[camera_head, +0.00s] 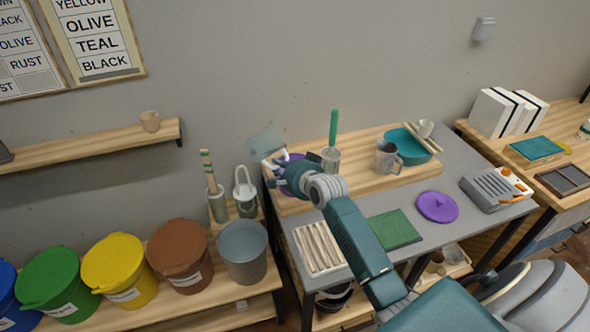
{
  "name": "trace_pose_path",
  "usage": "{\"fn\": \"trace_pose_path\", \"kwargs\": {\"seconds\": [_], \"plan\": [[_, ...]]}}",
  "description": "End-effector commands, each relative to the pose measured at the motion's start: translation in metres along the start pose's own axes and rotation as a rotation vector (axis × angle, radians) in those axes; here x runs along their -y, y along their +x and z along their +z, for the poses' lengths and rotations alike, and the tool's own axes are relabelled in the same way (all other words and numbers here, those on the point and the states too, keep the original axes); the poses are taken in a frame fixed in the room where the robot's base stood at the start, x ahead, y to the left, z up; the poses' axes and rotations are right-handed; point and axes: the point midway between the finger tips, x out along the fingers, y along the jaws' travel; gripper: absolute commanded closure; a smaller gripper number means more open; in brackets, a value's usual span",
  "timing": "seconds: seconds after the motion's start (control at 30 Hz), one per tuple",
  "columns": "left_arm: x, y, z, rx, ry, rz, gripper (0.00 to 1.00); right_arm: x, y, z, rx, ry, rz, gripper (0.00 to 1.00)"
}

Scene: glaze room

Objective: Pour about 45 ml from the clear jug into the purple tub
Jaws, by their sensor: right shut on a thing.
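My right gripper (270,163) is shut on the clear jug (264,142), a see-through bluish vessel held at the left end of the wooden board. The jug looks tilted, but its contents cannot be made out. The purple tub (296,157) is just below and to the right of the jug, on the board. My right gripper and wrist hide most of it. A purple lid (437,206) lies flat on the grey table, apart from the tub. My left gripper is not in view.
On the board (357,172) stand a glass with a green-handled tool (332,150), a grey see-through mug (386,158) and a teal bowl (408,144). A green mat (393,230) and a ribbed tray (319,247) lie in front. Lidded buckets (120,268) stand at left.

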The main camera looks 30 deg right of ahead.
Motion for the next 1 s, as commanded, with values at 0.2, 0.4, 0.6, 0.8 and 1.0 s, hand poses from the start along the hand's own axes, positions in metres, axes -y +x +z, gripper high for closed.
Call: {"fn": "trace_pose_path", "kwargs": {"seconds": [0.2, 0.4, 0.6, 0.8, 1.0], "plan": [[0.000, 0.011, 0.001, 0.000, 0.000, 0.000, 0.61, -0.003, 0.002, 0.002, 0.010, 0.031, -0.016, 1.00], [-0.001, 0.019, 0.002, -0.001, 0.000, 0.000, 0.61, -0.004, 0.003, 0.004, 0.021, 0.060, -0.028, 1.00], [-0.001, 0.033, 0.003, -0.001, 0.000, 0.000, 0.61, -0.007, 0.005, 0.007, 0.037, 0.103, -0.047, 1.00], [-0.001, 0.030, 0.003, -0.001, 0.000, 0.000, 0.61, -0.005, 0.004, 0.005, 0.044, 0.120, -0.054, 1.00], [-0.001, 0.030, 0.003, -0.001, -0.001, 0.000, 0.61, -0.006, 0.005, 0.004, 0.044, 0.120, -0.055, 1.00]]}}
